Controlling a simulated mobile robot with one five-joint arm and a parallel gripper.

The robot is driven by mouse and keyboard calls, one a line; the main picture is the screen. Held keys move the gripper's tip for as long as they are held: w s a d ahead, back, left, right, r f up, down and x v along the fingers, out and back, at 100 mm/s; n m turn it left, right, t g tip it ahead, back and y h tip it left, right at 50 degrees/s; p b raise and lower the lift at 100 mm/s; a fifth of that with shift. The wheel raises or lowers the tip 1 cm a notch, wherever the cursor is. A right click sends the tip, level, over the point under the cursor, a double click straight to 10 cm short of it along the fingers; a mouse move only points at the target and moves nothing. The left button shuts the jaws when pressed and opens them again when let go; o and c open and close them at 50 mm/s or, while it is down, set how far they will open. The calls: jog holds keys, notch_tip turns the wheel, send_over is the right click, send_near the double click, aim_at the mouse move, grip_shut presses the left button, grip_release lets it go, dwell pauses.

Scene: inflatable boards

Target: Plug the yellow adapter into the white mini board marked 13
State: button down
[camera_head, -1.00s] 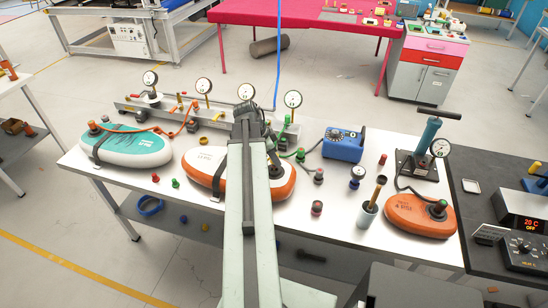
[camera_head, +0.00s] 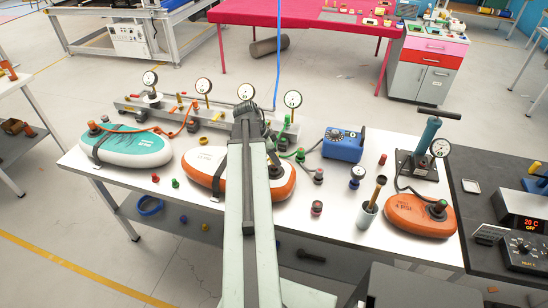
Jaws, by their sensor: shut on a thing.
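My arm reaches forward over the table, and my gripper (camera_head: 249,118) at its far end is above the back of the middle board. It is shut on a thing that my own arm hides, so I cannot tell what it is. The middle board (camera_head: 205,171) is white on top with orange sides, and my arm covers its centre. A teal and white board (camera_head: 125,148) lies at the left. The markings are too small to read, so I cannot tell which board bears 13.
A manifold rail (camera_head: 180,113) with several gauges runs along the back of the white table. A blue box (camera_head: 343,145), a hand pump (camera_head: 428,140), a cup (camera_head: 367,214) and an orange board (camera_head: 420,215) stand at the right. Small coloured fittings lie between them.

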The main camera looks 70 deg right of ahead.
jog(key=shift+f+b, duration=1.35)
jog(key=shift+f, duration=0.05)
jog(key=c, duration=1)
grip_release()
jog(key=shift+r, duration=0.15)
jog(key=p+v, duration=0.7)
jog(key=shift+w+r, duration=0.1)
jog(key=shift+r, duration=0.2)
